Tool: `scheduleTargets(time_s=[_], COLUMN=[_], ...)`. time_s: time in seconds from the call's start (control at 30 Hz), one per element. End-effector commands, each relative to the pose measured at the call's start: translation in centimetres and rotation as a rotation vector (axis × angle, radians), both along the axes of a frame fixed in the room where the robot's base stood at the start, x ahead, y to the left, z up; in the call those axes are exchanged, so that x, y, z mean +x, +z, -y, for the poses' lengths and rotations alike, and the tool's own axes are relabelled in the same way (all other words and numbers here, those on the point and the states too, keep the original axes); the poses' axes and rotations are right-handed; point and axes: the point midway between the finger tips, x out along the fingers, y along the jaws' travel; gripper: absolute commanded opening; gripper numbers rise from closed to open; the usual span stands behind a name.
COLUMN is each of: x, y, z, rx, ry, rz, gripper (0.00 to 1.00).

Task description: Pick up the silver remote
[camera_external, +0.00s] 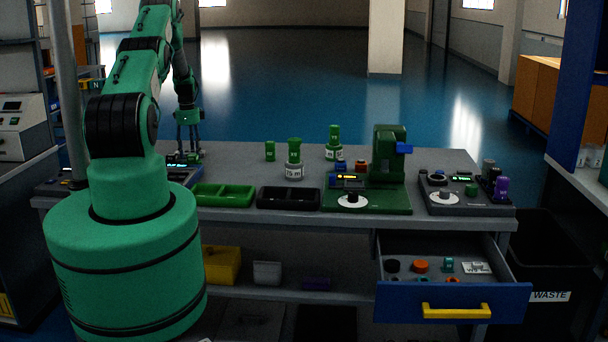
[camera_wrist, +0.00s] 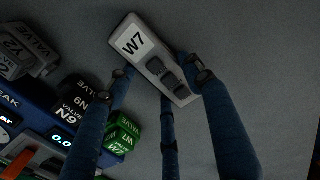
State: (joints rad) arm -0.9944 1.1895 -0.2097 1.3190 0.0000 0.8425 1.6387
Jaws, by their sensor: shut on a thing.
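The silver remote (camera_wrist: 150,60) is a slim light-grey body with a white "W7" label and dark buttons, seen in the wrist view at upper middle. My gripper (camera_wrist: 163,78) has its blue fingers on both sides of the remote, shut on it. In the external view my gripper (camera_external: 189,150) points down at the back left of the bench, just behind the blue test device. The remote cannot be made out there. Whether it touches the bench top is unclear.
Close by in the wrist view are green blocks (camera_wrist: 124,134), a black valve (camera_wrist: 84,100), a grey valve (camera_wrist: 25,52) and the blue device (camera_wrist: 40,112). Green (camera_external: 224,195) and black trays (camera_external: 288,198) line the bench front. A drawer (camera_external: 452,300) stands open at right.

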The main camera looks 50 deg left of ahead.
Motion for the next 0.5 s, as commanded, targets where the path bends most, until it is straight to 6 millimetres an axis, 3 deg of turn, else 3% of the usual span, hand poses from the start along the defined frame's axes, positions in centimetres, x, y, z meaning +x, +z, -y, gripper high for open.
scheduleTargets(time_s=[0.27, 0.5], x=[0.0, 0.0], y=[0.4, 2.2], z=[0.0, 0.0], rx=[0.001, 0.0], ry=[0.0, 0.0], rz=[0.001, 0.0], gripper=[0.23, 0.23])
